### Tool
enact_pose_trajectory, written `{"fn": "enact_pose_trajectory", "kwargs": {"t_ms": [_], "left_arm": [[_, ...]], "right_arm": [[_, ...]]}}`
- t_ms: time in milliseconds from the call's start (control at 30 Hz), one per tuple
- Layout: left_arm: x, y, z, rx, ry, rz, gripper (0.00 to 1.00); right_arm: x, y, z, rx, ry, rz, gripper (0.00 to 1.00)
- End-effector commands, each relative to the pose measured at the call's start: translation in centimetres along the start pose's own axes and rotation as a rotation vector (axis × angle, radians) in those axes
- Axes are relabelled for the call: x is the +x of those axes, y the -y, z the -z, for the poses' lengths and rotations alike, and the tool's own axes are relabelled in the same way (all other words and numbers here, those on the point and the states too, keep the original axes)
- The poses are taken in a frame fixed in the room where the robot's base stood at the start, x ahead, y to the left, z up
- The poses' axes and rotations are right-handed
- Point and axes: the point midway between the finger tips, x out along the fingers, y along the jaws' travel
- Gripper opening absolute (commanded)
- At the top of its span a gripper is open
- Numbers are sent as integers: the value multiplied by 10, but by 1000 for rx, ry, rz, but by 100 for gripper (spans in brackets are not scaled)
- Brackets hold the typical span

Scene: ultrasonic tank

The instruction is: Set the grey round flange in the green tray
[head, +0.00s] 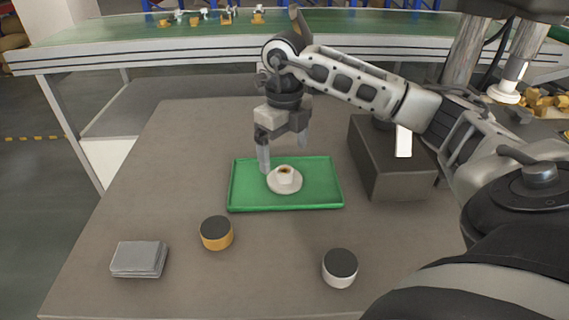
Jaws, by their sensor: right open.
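The grey round flange (285,187) is a pale disc with a raised hub and a brownish opening on top. My right gripper (283,156) is over the back edge of the tray, just above and behind the flange. Its fingers are spread apart with nothing between them, and they appear clear of the flange. My left gripper is out of view.
A dark box (405,176) stands right of the tray. In front are an orange dark-topped cylinder (216,240), a white dark-topped cylinder (340,275) and a grey stack of plates (139,266). A green conveyor (130,30) runs behind. The table's left back is clear.

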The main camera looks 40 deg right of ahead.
Motion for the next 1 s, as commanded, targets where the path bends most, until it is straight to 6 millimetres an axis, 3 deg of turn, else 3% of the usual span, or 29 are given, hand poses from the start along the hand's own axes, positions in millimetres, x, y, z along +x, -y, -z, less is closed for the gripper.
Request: {"fn": "enact_pose_trajectory", "kwargs": {"t_ms": [100, 300, 1000], "left_arm": [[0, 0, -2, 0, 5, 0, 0], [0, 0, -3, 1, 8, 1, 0], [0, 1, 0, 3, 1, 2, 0]], "right_arm": [[-27, 0, -1, 0, 6, 0, 92], [-54, 0, 0, 1, 1, 0, 92], [-61, 0, 0, 0, -1, 0, 92]]}}
